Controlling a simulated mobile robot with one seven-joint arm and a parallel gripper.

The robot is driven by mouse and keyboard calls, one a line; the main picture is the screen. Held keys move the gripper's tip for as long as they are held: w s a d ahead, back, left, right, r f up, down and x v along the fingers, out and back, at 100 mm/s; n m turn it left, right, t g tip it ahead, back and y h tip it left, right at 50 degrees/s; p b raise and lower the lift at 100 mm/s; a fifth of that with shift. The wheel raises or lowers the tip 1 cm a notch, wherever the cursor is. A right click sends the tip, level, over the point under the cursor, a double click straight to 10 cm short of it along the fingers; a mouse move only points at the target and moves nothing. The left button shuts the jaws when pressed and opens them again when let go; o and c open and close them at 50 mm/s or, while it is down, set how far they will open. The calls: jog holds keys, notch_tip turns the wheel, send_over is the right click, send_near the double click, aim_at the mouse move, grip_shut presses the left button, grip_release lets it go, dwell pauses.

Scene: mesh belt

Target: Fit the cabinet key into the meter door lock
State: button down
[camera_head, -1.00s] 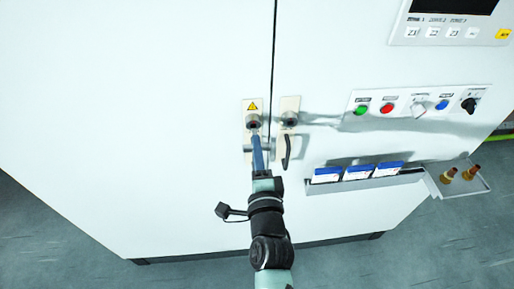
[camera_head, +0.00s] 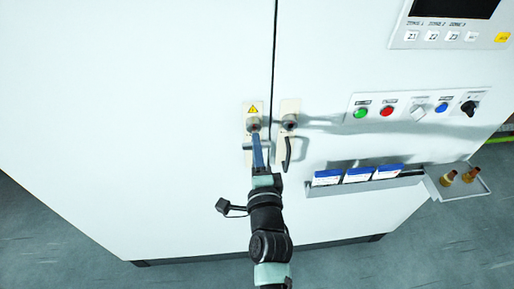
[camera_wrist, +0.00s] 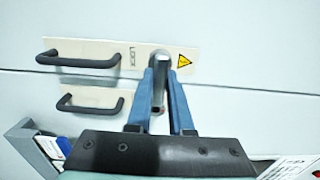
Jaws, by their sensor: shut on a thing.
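My gripper (camera_wrist: 160,103) has two blue fingers shut on the cabinet key (camera_wrist: 158,92), a slim grey and dark piece between them. In the head view my gripper (camera_head: 257,140) is just below the left lock (camera_head: 253,125). That lock sits on a cream plate under a yellow warning triangle. In the wrist view the grey round lock (camera_wrist: 159,62) is straight ahead of the fingertips, between the word LOCK and the triangle. The key's far end overlaps the lock there; I cannot tell whether it is inside or only in front. The key is hidden in the head view.
A dark handle (camera_wrist: 78,59) is on the lock's plate. A second plate with a lock (camera_head: 289,122) and handle (camera_head: 287,150) is just right, across the door seam. A tray (camera_head: 365,184) with blue-and-white boxes and a button panel (camera_head: 418,105) are further right. The left door is clear.

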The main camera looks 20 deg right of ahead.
jog(key=shift+x, duration=1)
jog(key=c, duration=0.7)
grip_release()
jog(key=shift+c, duration=0.2)
jog(key=shift+s+a+f, duration=0.1)
jog(key=shift+s+a, duration=0.05)
jog(key=shift+s, duration=0.15)
jog(key=b+v, duration=0.3)
jog(key=v, duration=0.9)
jog(key=shift+s, duration=0.2)
